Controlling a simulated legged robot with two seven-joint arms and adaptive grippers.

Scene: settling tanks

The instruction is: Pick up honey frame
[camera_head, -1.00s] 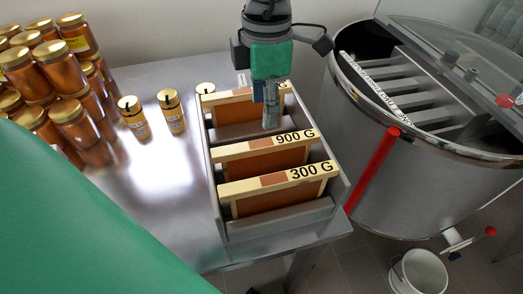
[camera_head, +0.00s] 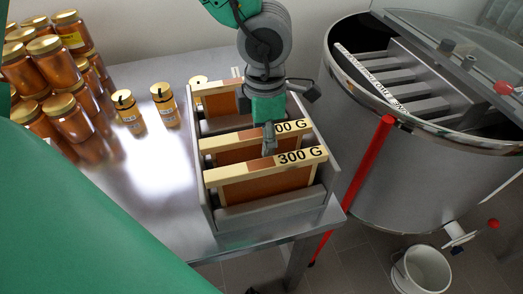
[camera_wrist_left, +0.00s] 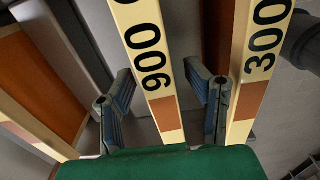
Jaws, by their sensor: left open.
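Several honey frames with pale wooden top bars stand upright in a grey box. The 900 G frame (camera_head: 222,142) is in the middle and the 300 G frame (camera_head: 235,176) is nearest; a third frame (camera_head: 215,87) is at the back, partly hidden. My left gripper (camera_head: 269,140) is open over the box, covering part of the 900 label. In the left wrist view, the 900 bar (camera_wrist_left: 150,62) runs between its two fingers (camera_wrist_left: 164,95), and the 300 bar (camera_wrist_left: 246,90) lies just right of the right finger. It seems to hold nothing. My right gripper is not in view.
The grey box (camera_head: 270,210) stands on a steel table (camera_head: 150,190). Honey jars (camera_head: 75,120) are stacked at left; small jars (camera_head: 165,105) stand beside the box. A steel drum (camera_head: 430,180) with a red bar (camera_head: 355,185) is at right. A white bucket (camera_head: 422,268) is on the floor.

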